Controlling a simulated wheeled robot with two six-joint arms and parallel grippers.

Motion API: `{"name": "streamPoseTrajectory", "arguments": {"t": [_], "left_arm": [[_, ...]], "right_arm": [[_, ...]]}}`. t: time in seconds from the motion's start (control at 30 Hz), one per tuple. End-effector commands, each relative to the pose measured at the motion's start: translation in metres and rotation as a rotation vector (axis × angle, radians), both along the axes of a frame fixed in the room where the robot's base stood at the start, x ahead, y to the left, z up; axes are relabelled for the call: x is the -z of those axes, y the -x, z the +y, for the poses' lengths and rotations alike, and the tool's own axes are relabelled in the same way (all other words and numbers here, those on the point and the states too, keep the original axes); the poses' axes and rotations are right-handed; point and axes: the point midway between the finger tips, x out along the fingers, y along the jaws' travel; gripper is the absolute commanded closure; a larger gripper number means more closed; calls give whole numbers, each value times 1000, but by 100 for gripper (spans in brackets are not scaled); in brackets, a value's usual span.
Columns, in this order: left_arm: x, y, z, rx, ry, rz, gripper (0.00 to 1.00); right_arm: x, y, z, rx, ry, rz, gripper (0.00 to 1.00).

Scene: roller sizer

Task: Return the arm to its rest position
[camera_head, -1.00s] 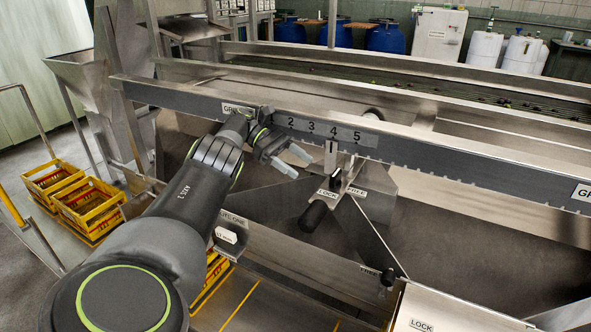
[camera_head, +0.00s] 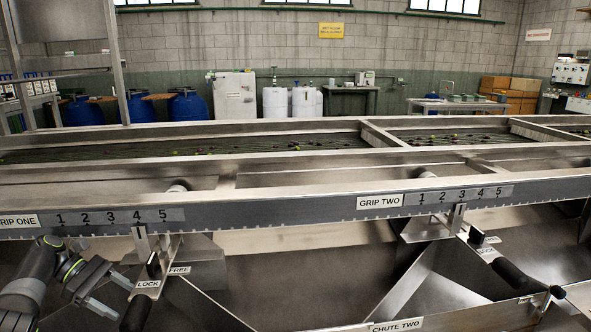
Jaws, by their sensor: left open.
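My left arm comes in at the lower left. Its gripper (camera_head: 108,292) is open and empty, with its two pale fingers apart, just left of the LOCK label below the GRIP ONE scale (camera_head: 120,215). The GRIP ONE pointer (camera_head: 140,240) stands below the 4. A black handle (camera_head: 137,313) hangs beneath it, to the right of the gripper fingers and apart from them as far as I can see. My right gripper is not in view.
The GRIP TWO scale (camera_head: 460,195) is at the right, with its pointer (camera_head: 457,217) between 3 and 4 and a black handle (camera_head: 515,276) below. A steel rail (camera_head: 300,209) runs across. The CHUTE TWO edge (camera_head: 396,326) is at the bottom. Blue drums (camera_head: 187,107) stand behind.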

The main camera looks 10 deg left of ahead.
Motion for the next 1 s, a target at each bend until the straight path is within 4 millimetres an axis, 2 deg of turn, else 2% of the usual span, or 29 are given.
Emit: {"name": "streamPoseTrajectory", "arguments": {"t": [0.03, 0.2, 0.4, 0.5, 0.63, 0.77, 0.87, 1.0], "left_arm": [[28, 9, -8, 64, -59, -4, 36], [105, 40, -31, 288, -238, -61, 36], [178, 88, -60, 556, -400, -166, 36], [206, 114, -76, 682, -465, -231, 36], [233, 149, -98, 833, -540, -327, 36], [249, 184, -119, 966, -612, -430, 36], [252, 211, -134, 1053, -671, -512, 36], [245, 247, -153, 1152, -760, -622, 36]], "right_arm": [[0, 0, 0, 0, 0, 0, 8], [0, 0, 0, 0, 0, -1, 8], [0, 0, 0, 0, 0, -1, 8], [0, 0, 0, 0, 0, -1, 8], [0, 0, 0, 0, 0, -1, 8], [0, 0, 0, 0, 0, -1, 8], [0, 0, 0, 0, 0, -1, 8], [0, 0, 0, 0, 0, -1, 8]]}}
